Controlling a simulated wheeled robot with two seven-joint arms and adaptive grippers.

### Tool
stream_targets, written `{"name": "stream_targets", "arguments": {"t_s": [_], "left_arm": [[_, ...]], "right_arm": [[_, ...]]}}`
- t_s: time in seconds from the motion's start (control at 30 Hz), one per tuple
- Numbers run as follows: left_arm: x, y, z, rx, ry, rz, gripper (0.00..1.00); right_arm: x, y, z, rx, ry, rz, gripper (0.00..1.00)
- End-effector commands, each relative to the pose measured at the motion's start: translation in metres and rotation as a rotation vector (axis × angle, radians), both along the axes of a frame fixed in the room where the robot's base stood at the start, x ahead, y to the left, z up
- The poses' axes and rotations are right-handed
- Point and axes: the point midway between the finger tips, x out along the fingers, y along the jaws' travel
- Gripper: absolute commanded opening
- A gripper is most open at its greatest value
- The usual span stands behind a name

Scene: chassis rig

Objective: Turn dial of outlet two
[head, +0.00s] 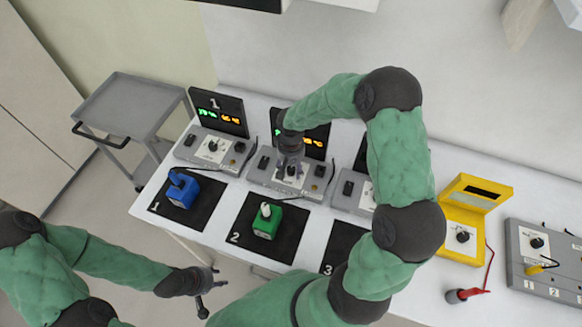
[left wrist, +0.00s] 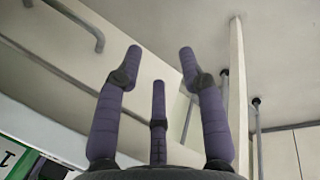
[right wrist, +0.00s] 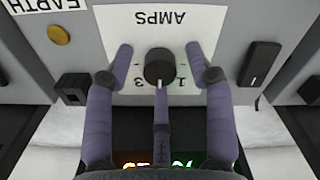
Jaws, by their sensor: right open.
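The outlet two unit (head: 272,178) is a grey box with a lit screen behind it, in the middle of the table's back row. Its black dial (right wrist: 160,66) sits on a white plate (right wrist: 205,22) marked AMPS in the right wrist view. My right gripper (head: 290,165) reaches down over this unit. In the right wrist view my right gripper (right wrist: 160,62) has its fingers spread around the dial, with gaps beside it. My left gripper (head: 207,282) hangs in front of the table, away from everything. Its fingers (left wrist: 160,65) are spread and empty in the left wrist view.
Outlet one (head: 212,147) stands left of outlet two. A blue block (head: 183,189) and a green block (head: 267,220) sit on black mats in front. A yellow tester (head: 463,236) and a grey box (head: 540,262) are at the right. A grey cart (head: 130,105) stands left of the table.

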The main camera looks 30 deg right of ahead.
Motion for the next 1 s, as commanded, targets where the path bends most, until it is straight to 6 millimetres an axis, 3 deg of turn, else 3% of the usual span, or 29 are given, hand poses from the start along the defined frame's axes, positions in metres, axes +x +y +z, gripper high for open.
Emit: {"name": "stream_targets", "arguments": {"t_s": [0.13, 0.17, 0.33, 0.67, 1.0], "left_arm": [[0.0001, 0.0001, 0.0002, 0.0, 0.0, 0.0, 0.4], [0.0, 0.0001, 0.0002, 0.0, 0.0, 0.0, 0.4], [0.0, 0.0, 0.0001, 0.0, 0.0, 0.0, 0.4], [0.0, 0.0, 0.0009, 0.0, 0.0, 0.0, 0.4], [0.0, 0.0, 0.0062, 0.0, 0.0, 0.0, 0.4]], "right_arm": [[0.0, 0.0, 0.0002, 0.0, 0.0, 0.0, 0.54], [0.0001, 0.0, 0.0003, 0.0, 0.0, 0.0, 0.49], [0.0, 0.0, 0.0003, 0.0, 0.0, 0.0, 0.01], [0.0001, 0.0001, 0.0005, 0.0, 0.0, 0.024, 0.0], [-0.0001, -0.0001, 0.0011, 0.0, 0.001, 0.219, 0.0]]}}
